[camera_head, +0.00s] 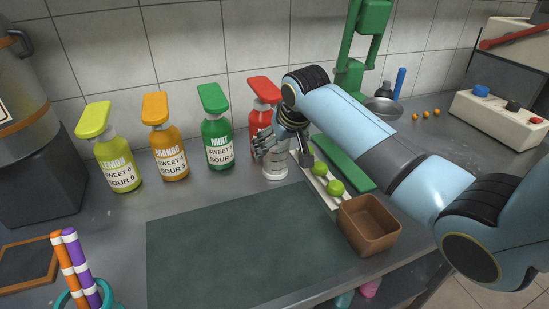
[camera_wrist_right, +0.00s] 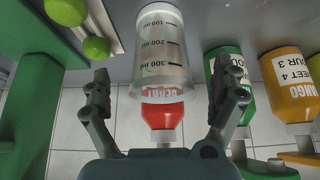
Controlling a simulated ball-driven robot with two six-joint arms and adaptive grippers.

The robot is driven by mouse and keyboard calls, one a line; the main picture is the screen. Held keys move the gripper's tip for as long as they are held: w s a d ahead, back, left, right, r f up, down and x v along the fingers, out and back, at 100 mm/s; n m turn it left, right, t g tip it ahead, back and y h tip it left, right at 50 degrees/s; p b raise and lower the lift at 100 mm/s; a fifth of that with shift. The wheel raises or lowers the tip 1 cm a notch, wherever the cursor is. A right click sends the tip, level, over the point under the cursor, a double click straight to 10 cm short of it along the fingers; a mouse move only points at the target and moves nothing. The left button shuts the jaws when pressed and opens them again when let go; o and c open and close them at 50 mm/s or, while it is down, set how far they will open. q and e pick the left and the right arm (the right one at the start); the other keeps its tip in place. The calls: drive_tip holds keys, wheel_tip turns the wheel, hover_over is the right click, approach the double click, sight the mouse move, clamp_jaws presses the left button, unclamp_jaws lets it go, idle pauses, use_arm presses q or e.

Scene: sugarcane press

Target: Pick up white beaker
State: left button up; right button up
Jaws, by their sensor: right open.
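The white beaker is a clear, graduated beaker (camera_head: 274,164) standing on the counter in front of the red bottle. In the right wrist view, the beaker (camera_wrist_right: 163,50) appears upside down between the two fingers, with gaps on both sides. My right gripper (camera_head: 284,152) is open around the beaker, one finger on each side, and its fingers partly cover the beaker in the head view. The wrist view also shows my right gripper (camera_wrist_right: 164,72) holding nothing. My left gripper is not in view.
Red (camera_head: 262,117), green (camera_head: 217,140), orange (camera_head: 168,150) and yellow (camera_head: 118,165) bottles stand behind and left. A white tray with green fruits (camera_head: 336,187) and a brown box (camera_head: 368,226) are right. The dark mat (camera_head: 240,245) is clear.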

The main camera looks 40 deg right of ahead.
sight(275, 164)
drive_tip(key=x, duration=0.5)
drive_tip(key=shift+w+r+b, duration=0.15)
drive_tip(key=shift+w+b, duration=0.15)
drive_tip(key=shift+w, duration=0.05)
drive_tip(key=shift+w+f, duration=0.1)
drive_tip(key=shift+f, duration=0.15)
drive_tip(key=shift+r, duration=0.1)
drive_tip(key=shift+c, duration=1.7)
drive_tip(key=c, duration=0.8)
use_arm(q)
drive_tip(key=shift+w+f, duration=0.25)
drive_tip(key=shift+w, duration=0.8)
use_arm(e)
drive_tip(key=shift+c, duration=0.9)
